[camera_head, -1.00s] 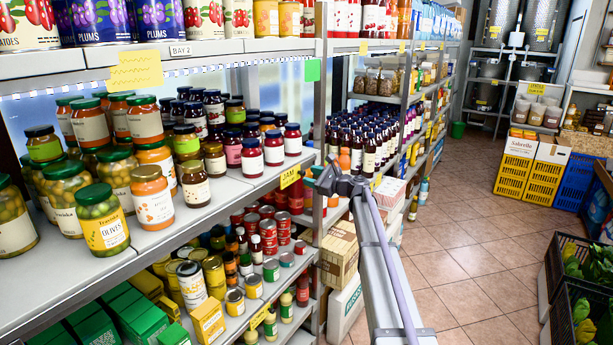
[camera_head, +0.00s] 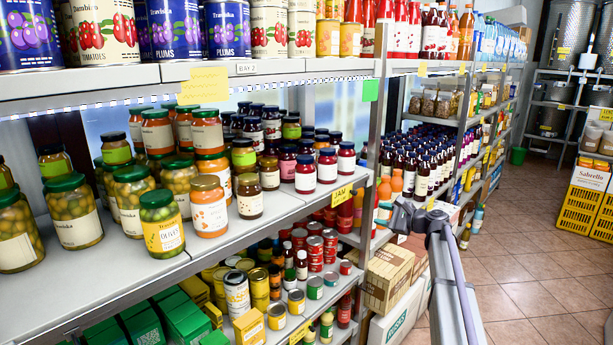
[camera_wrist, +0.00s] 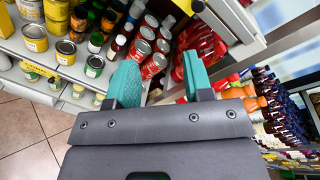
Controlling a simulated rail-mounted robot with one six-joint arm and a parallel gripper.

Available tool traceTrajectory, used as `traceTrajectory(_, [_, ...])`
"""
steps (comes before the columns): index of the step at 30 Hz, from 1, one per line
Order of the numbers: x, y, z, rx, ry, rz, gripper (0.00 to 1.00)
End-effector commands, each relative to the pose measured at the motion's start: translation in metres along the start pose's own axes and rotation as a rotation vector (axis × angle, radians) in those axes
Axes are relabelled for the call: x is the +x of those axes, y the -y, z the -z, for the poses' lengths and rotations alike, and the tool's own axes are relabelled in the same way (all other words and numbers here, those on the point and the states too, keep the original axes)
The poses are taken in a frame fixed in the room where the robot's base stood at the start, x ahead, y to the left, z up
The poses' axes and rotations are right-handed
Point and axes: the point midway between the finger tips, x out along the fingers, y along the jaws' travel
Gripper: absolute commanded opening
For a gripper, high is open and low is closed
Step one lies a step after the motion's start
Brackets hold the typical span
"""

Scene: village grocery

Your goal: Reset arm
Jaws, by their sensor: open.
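My gripper (camera_wrist: 160,82) shows in the wrist view with its two teal fingers spread apart and nothing between them. Beyond the fingers are red cans (camera_wrist: 153,65) on a lower shelf, not touched as far as I can see. In the head view my arm reaches forward at the right of the shelf bay, beside the upright post; its fingers are not clearly visible there.
The shelf bay holds jars on its middle shelf (camera_head: 95,282), with an olive jar (camera_head: 161,225) near the front edge. Cardboard boxes (camera_head: 388,278) stand beside my arm. Yellow crates (camera_head: 580,209) stand at far right. The tiled aisle floor (camera_head: 530,265) is clear.

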Motion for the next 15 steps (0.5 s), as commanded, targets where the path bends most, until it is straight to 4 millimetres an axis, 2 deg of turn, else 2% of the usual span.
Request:
traceTrajectory(1, [-0.012, -0.041, -0.011, -0.144, -0.049, -0.110, 0.47])
traceTrajectory(2, [-0.017, -0.067, -0.017, -0.241, -0.073, -0.193, 0.47])
traceTrajectory(3, [-0.024, -0.104, -0.025, -0.371, -0.099, -0.315, 0.47])
traceTrajectory(5, [-0.036, -0.162, -0.041, -0.557, -0.118, -0.514, 0.47])
traceTrajectory(6, [-0.048, -0.199, -0.051, -0.670, -0.120, -0.650, 0.47])
traceTrajectory(8, [-0.070, -0.254, -0.070, -0.828, -0.107, -0.862, 0.47])
traceTrajectory(9, [-0.087, -0.288, -0.083, -0.923, -0.091, -1.004, 0.47])
traceTrajectory(12, [-0.133, -0.357, -0.115, -1.100, -0.048, -1.320, 0.47])
traceTrajectory(15, [-0.164, -0.400, -0.143, -1.187, -0.040, -1.515, 0.47])
